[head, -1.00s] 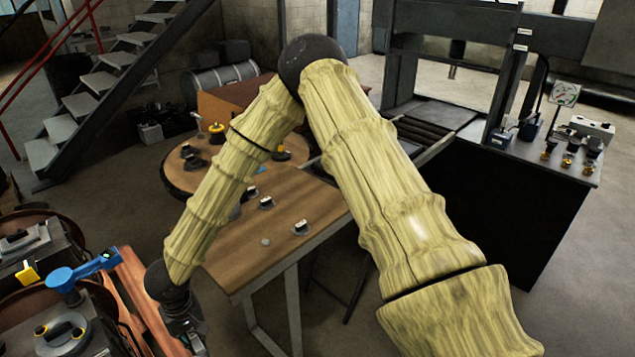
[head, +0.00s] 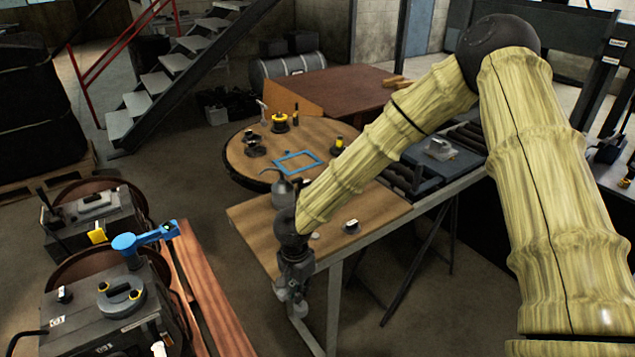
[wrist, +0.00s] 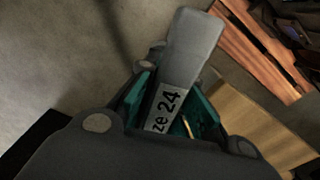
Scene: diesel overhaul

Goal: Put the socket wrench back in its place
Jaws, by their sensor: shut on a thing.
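My gripper (wrist: 168,108) is shut on a flat grey piece (wrist: 190,48), seen close up in the wrist view. Its white label reads "ze 24", with the start hidden; I take it for the socket wrench. The teal finger pads lie on both sides of it, and its far end sticks out beyond them. In the head view my gripper (head: 293,285) points down at the front left edge of the wooden table (head: 250,215). The wrench cannot be made out there. A blue rectangular outline (head: 297,161) lies on the round table behind.
The round table (head: 250,170) carries several dark and yellow items. A small item (head: 351,227) sits on the wooden table. At left stand grey machines (head: 90,305) with a blue tool (head: 145,238) and reddish planks (head: 205,300). Bare floor lies between the planks and the table.

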